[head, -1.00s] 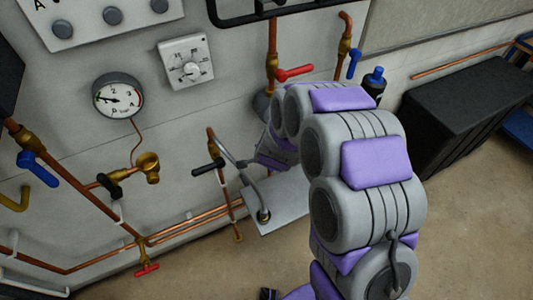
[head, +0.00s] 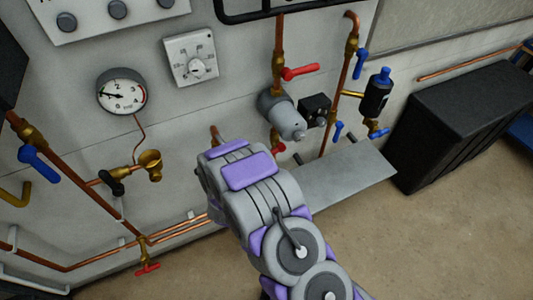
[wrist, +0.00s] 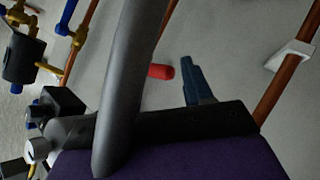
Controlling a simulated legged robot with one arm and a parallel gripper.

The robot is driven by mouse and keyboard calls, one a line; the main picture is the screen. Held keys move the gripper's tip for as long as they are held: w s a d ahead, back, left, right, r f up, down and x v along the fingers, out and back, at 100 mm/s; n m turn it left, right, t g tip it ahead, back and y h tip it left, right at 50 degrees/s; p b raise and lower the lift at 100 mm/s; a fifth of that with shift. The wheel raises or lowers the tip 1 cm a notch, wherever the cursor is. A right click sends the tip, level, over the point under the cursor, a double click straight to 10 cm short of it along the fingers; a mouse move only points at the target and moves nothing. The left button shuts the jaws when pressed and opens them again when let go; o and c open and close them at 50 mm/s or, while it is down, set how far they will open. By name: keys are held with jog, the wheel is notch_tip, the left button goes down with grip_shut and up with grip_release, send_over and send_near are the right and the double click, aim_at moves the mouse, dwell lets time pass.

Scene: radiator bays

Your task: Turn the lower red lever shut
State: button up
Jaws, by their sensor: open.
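The lower red lever (head: 278,148) shows as a small red piece below the grey pump in the head view, mostly hidden by my arm. In the wrist view, its rounded red end (wrist: 160,72) appears in the gap between my gripper's fingers. My gripper (wrist: 168,78) is open, with a long grey finger left of the red end and a dark blue one right of it. I cannot tell whether either finger touches the lever. In the head view the gripper is hidden behind my arm.
An upper red lever (head: 300,72) sits above the grey pump (head: 283,115). A black canister (head: 377,92) and blue levers are to the right. A grey shelf plate (head: 345,180) juts out below. A red tap (head: 147,268) is low left.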

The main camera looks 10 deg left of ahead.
jog(key=s+n+t, duration=0.5)
jog(key=n+t, duration=0.1)
jog(key=n, duration=0.9)
jog(key=w+b, duration=0.4)
jog(key=w, duration=1.3)
jog(key=shift+d+f+y, duration=0.35)
jog(key=shift+d+y, duration=0.05)
jog(key=shift+s, duration=0.1)
grip_shut()
